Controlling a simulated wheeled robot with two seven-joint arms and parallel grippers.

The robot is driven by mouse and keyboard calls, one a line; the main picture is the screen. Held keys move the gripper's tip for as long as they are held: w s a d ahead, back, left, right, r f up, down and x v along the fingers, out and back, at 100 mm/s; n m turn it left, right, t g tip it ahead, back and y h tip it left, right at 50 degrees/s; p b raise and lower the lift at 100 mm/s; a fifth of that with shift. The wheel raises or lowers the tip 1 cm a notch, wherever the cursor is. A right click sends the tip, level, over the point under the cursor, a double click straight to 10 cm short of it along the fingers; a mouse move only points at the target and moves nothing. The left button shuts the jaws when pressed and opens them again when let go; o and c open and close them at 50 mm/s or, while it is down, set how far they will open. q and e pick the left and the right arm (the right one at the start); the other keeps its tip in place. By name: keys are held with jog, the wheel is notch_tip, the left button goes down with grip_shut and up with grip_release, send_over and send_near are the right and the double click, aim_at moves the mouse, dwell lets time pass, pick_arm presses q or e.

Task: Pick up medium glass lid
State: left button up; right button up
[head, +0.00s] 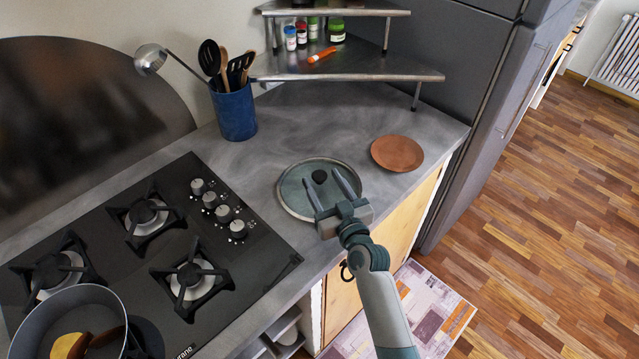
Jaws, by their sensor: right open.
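The glass lid (293,198) lies on the grey counter, right of the hob. It is round and see-through, with a metal rim and a dark knob (319,176) at its middle. My right gripper (327,181) reaches in from the lower right and is over the lid. Its two fingers are spread, one on each side of the knob in the picture. Whether they touch the knob or are above it, I cannot tell. My left gripper is not in view.
A brown round plate (397,153) lies right of the lid. A blue utensil holder (235,112) stands behind. A metal corner shelf (345,65) with jars is at the back. The black hob (255,262) carries a pan (68,313) at the lower left.

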aim_at(324, 188)
dwell(0.4)
grip_shut()
jog(key=shift+r, duration=0.1)
jog(key=shift+r, duration=0.1)
notch_tip(324, 188, up, 2)
jog(key=shift+r+p, duration=0.1)
jog(key=shift+p, duration=1.1)
notch_tip(324, 188, up, 2)
jog(key=shift+r+p, duration=0.1)
jog(key=shift+p, duration=0.95)
jog(key=s+d+r+p, duration=0.4)
jog(key=s+d+r, duration=0.2)
jog(key=d, duration=0.4)
jog(key=shift+r, duration=0.25)
